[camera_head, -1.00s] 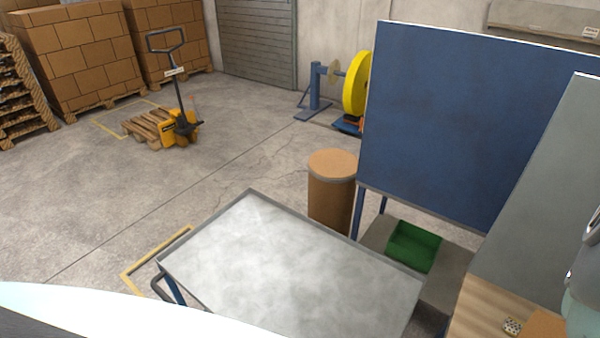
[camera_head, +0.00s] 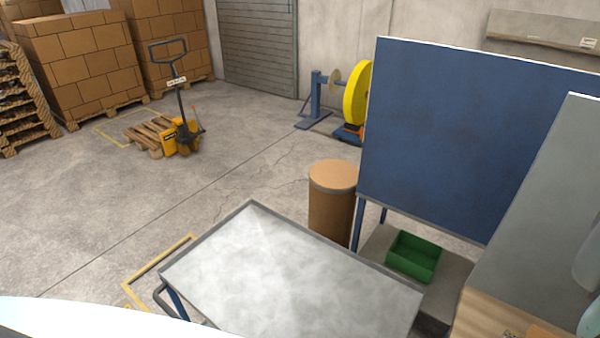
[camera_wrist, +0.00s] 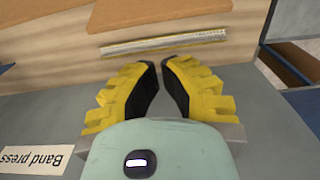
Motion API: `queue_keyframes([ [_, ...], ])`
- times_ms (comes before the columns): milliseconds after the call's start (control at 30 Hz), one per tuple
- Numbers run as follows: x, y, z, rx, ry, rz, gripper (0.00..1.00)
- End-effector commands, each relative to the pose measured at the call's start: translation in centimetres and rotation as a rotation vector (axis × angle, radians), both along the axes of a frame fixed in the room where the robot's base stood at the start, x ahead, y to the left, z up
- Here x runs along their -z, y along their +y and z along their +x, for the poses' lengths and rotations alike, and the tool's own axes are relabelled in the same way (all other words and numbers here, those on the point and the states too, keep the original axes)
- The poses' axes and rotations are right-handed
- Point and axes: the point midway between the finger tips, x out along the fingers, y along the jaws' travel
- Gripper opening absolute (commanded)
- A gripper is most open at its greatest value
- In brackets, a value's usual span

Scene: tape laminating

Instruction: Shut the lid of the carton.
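My gripper (camera_wrist: 160,64) shows in the wrist view, with two yellow fingers lined with black pads. A narrow gap shows between the fingertips, and nothing is between them. Beyond them, orange-brown flat pieces (camera_wrist: 150,10) show at the top edge; a similar piece (camera_wrist: 28,16) is at the top left. They may be cardboard, but I cannot tell whether they belong to the carton. The head view shows a cut-off brown patch (camera_head: 545,332) at the lower right. No carton lid can be made out. The fingers are not visible in the head view.
A silvery strip (camera_wrist: 162,43) lies on pale wood ahead of the fingers. A "Band press" label (camera_wrist: 32,160) is on the grey surface. The head view shows an empty metal-topped table (camera_head: 290,275), a green bin (camera_head: 414,257), a brown drum (camera_head: 332,205) and a blue panel (camera_head: 460,140).

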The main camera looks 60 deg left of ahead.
Motion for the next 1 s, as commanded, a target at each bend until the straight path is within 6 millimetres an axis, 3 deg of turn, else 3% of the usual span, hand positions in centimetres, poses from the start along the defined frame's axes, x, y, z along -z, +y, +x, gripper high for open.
queue_keyframes([
  [100, -1.2, -0.2, -0.7, -0.001, 0.002, -0.002, 0.00],
  [500, -1.6, -0.9, -3.1, -0.004, 0.005, -0.001, 0.00],
  [1000, -1.5, -1.1, -3.5, -0.004, 0.001, -0.001, 0.00],
])
